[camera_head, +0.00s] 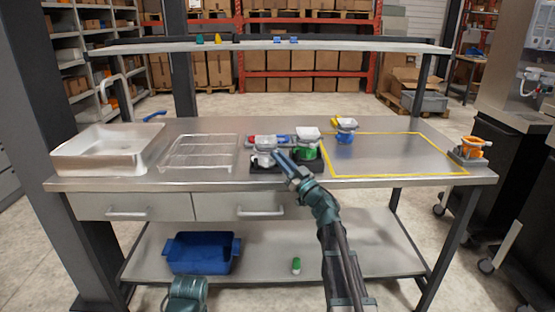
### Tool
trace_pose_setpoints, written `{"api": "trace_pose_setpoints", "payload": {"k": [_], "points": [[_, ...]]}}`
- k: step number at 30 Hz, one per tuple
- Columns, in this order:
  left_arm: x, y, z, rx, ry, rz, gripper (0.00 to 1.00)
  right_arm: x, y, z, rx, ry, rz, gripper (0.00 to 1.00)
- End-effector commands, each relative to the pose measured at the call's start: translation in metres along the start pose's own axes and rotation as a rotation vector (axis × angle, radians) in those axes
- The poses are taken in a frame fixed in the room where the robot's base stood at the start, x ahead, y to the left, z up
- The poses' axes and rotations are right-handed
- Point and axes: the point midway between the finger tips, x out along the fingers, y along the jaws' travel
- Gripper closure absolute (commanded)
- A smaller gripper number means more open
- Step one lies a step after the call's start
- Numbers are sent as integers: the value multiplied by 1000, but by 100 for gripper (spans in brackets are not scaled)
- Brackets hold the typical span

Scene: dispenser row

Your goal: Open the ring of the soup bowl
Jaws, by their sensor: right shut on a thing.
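A white and grey bowl unit (264,146) stands on a black base at the front middle of the steel table. I take it for the soup bowl; its ring is too small to make out clearly. My right gripper (281,157) reaches in from the front and is shut at this unit's right side. The fingers cover the part they grip, which looks like the ring. My left gripper is not in view; only a teal part of my left arm shows at the bottom.
A green unit (306,146) with a white bowl stands close on the right, a blue one (346,132) behind it. A wire rack (200,153) and white basin (100,150) are at left. The yellow-outlined area (400,155) is mostly clear. An orange device (471,149) stands at right.

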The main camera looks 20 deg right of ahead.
Motion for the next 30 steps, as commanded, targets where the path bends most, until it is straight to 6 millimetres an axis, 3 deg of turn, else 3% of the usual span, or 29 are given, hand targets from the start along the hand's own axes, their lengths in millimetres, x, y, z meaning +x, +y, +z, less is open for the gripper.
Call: {"api": "trace_pose_setpoints", "payload": {"k": [9,10,15,24,30], "points": [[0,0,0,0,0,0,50,0,0,0,3,0,-7,100],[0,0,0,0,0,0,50,0,0,0,3,0,-7,80],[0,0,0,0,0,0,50,0,0,0,3,0,-7,52],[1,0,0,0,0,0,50,-2,0,0,2,0,-6,52],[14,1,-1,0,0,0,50,-30,-1,2,2,0,-3,52]]}}
